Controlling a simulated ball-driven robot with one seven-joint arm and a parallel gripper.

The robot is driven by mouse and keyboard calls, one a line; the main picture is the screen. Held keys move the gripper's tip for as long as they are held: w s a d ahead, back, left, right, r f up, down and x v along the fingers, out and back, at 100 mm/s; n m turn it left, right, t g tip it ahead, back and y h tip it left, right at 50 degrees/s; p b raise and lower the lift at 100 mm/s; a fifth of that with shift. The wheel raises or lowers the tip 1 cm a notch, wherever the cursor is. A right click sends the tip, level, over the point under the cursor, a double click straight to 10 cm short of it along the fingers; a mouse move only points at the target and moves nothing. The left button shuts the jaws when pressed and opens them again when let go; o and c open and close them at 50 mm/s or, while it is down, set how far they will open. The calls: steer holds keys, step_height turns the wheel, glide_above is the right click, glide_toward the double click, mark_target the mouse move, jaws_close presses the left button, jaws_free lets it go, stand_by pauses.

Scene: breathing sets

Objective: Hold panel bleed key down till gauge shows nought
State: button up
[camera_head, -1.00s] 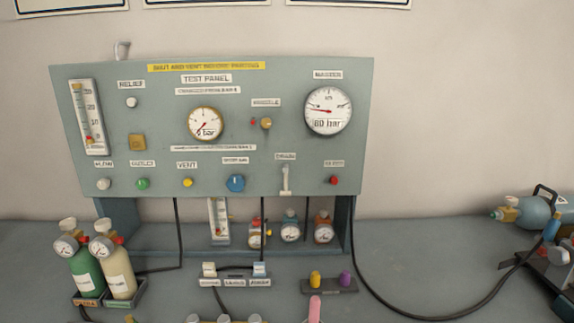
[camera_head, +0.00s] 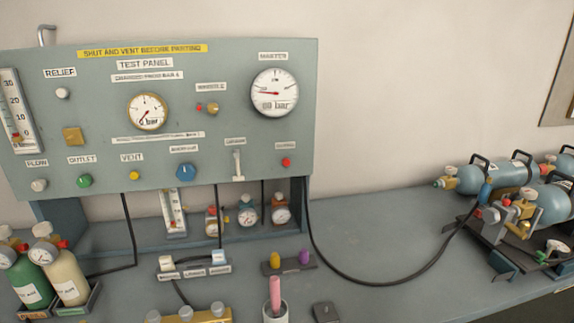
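The grey-green test panel (camera_head: 215,130) stands at the back of the bench, left of centre. A small red button (camera_head: 286,162) sits at its lower right, with a label above too blurred to read surely; I cannot tell whether it is the bleed key. A yellow button (camera_head: 134,175) sits under the VENT label. The large upper-right gauge (camera_head: 275,92) has its red needle pointing left, and its figure looks like 80 or 60 bar. The smaller middle gauge (camera_head: 148,111) has its needle at lower left and seems to read 0 bar. My gripper is not in view.
Green and cream cylinders (camera_head: 66,278) stand at front left. A cup with a pink stick (camera_head: 275,295) stands at front centre. A black hose (camera_head: 385,282) curves across the bench to blue cylinders (camera_head: 500,175) at right. The bench right of the panel is mostly clear.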

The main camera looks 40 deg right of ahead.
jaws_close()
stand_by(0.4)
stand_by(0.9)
